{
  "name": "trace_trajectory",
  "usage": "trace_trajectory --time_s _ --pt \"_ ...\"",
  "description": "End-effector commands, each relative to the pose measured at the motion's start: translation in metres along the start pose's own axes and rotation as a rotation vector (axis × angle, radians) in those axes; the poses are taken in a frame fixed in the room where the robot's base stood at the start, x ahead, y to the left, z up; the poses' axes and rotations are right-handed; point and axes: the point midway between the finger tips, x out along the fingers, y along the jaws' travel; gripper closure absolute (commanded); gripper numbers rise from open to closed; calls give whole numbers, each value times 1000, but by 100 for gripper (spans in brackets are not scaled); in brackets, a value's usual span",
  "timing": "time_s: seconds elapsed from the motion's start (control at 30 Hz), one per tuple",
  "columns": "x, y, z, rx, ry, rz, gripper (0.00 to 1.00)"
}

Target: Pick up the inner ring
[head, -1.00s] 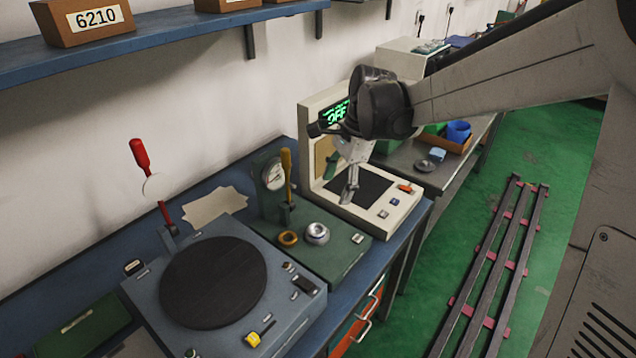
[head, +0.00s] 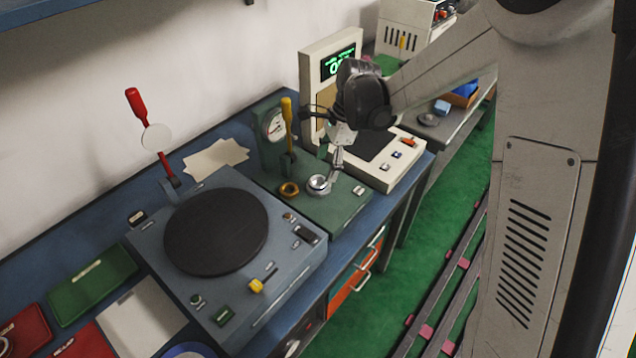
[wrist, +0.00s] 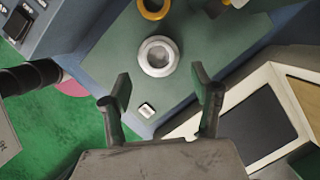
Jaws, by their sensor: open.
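A silver metal ring (head: 318,184), which looks like the inner ring, sits on the green gauge base (head: 340,208). My gripper (head: 336,178) is open and empty, close to the right side of the ring in the head view. In the wrist view my gripper (wrist: 164,88) has its two fingers spread wider than the ring, which is not between them. The exact height gap is hard to tell.
A brass ring (head: 289,189) sits close left of the silver ring. The dial gauge (head: 273,125) and a yellow-handled lever (head: 287,125) rise behind. A white device with a green display (head: 335,65) stands right. A grey unit with a black disc (head: 215,232) stands left.

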Motion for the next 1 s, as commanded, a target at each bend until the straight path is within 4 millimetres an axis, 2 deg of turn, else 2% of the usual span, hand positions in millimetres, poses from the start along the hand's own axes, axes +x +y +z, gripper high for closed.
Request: trace_trajectory --time_s 0.33,0.47,0.67,0.77,1.0 --pt "43 1 6 -2 0 0 40" --pt "50 1 6 -1 0 0 40" --pt "51 1 6 -1 0 0 40" --pt "51 1 6 -1 0 0 51" --pt "50 1 6 -1 0 0 83"
